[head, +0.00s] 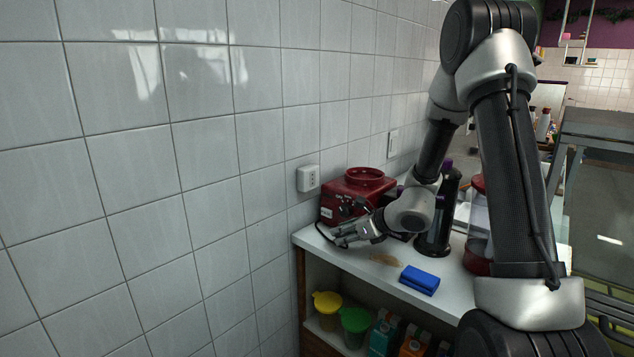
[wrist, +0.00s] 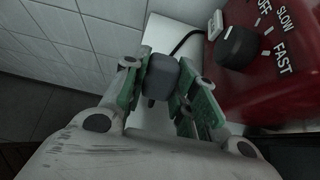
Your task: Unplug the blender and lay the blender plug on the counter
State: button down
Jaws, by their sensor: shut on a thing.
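The red blender base (head: 345,197) stands on the white counter (head: 340,258) against the tiled wall. Its dial and the SLOW, OFF and FAST marks show in the wrist view (wrist: 290,85). My gripper (head: 343,236) is low over the counter's left end, in front of the blender. In the wrist view my gripper (wrist: 160,90) is shut on the dark grey blender plug (wrist: 162,78), with a short prong showing below it. The black cord runs from the plug towards the blender. The plug is apart from the white wall socket (head: 308,178), which looks empty.
A blue block (head: 420,280) and a small tan item (head: 385,260) lie on the counter near its front edge. A dark stand (head: 437,225) and a red-lidded container (head: 479,220) are to the right. Yellow (head: 327,302) and green (head: 355,319) lidded tubs sit on the shelf below.

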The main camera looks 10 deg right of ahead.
jog(key=shift+f, duration=1.35)
jog(key=c, duration=1.1)
grip_release()
jog(key=shift+o, duration=0.7)
jog(key=o, duration=0.3)
jog(key=shift+s+d+r, duration=0.5)
jog(key=shift+s+r, duration=0.2)
jog(key=shift+r, duration=0.7)
jog(key=shift+s+d+r, duration=0.5)
jog(key=shift+s+r, duration=0.15)
jog(key=shift+r, duration=0.75)
jog(key=shift+s+d+r, duration=0.5)
jog(key=shift+s+r, duration=0.2)
jog(key=shift+r, duration=0.7)
